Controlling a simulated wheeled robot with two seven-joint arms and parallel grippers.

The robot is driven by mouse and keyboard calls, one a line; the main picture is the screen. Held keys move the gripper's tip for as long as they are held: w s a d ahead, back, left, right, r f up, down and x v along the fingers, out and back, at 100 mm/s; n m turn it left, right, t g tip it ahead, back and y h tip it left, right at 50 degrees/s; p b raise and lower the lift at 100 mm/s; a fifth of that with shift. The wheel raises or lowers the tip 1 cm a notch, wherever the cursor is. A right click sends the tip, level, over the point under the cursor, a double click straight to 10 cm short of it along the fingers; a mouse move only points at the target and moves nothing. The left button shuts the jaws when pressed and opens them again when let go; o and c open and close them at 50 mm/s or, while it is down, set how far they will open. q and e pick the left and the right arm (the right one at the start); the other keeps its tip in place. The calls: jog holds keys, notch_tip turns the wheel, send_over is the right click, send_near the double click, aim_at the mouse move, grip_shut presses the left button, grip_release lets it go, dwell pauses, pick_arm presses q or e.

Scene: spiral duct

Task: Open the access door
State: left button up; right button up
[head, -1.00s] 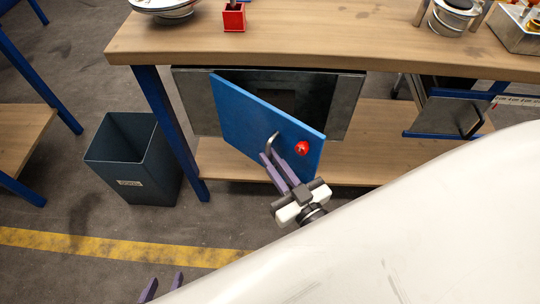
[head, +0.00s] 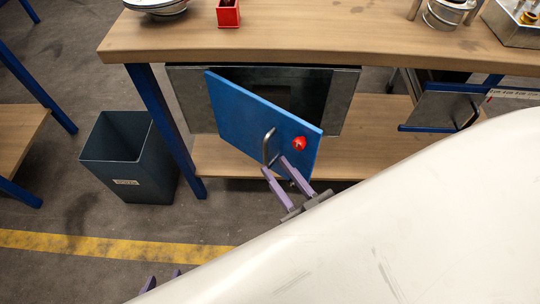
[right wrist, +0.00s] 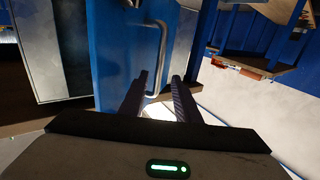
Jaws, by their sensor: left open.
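The blue access door (head: 240,115) stands ajar on the grey metal cabinet (head: 345,105) under the workbench, hinged at its left side. It has a bent metal handle (head: 267,148) and a red round knob (head: 299,143). My right gripper (head: 274,164) is open just below the handle. In the right wrist view the door (right wrist: 115,50) and handle (right wrist: 160,50) lie beyond the open fingers (right wrist: 158,80), with the handle's lower end in line with the gap. Whether they touch is unclear. My left gripper (head: 162,279) is open at the bottom edge, mostly hidden.
The wooden workbench (head: 330,40) carries a red box (head: 228,14) and several metal items. A dark bin (head: 125,160) stands left of the blue leg (head: 165,130). A drawer (head: 440,110) hangs at the right. My white body covers the lower right.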

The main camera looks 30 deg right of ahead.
jog(key=s, duration=0.5)
jog(key=shift+d, duration=0.15)
jog(key=shift+c, duration=0.4)
